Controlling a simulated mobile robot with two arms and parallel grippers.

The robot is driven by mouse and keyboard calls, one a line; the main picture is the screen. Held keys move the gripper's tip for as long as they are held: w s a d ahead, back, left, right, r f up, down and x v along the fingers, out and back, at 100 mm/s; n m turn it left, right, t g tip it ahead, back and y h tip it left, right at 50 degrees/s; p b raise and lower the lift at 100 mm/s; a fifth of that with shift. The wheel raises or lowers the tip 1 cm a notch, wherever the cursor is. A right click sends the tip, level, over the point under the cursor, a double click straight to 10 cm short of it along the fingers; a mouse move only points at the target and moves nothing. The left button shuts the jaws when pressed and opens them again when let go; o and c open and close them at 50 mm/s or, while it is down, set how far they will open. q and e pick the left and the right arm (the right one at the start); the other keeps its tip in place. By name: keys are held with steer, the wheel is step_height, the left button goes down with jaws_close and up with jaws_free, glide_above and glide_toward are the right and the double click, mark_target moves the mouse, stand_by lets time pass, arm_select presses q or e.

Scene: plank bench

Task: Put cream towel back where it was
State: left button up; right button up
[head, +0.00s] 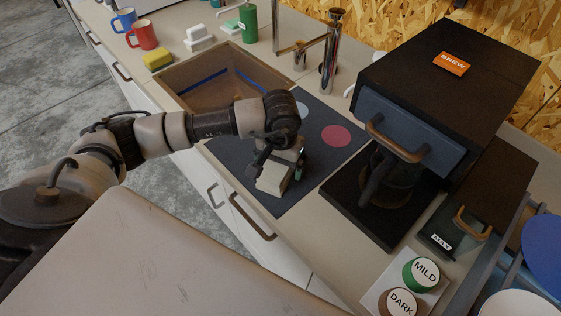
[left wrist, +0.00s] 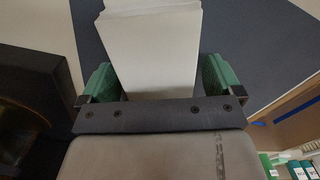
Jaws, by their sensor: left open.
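The cream towel (head: 271,181) looks like a folded, pale block on the dark mat, near the mat's front edge. My left gripper (head: 285,168) is over it, pointing down, and partly hides it. In the left wrist view the towel (left wrist: 152,45) lies between the two green fingertips of my left gripper (left wrist: 159,80). The fingers are apart, with a narrow gap visible on the towel's right side. My right gripper is not in view.
The dark mat (head: 244,186) has a red disc (head: 336,135) and a pale disc partly hidden by my arm. Left of it is a sink basin (head: 190,84). A coffee machine (head: 437,85) stands right. Mugs, a yellow sponge (head: 157,59) and white blocks (head: 198,39) sit at the far left.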

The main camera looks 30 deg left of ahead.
arm_select(q)
step_height(320, 180, up, 11)
steer(key=b, duration=0.3)
steer(key=shift+r, duration=0.65)
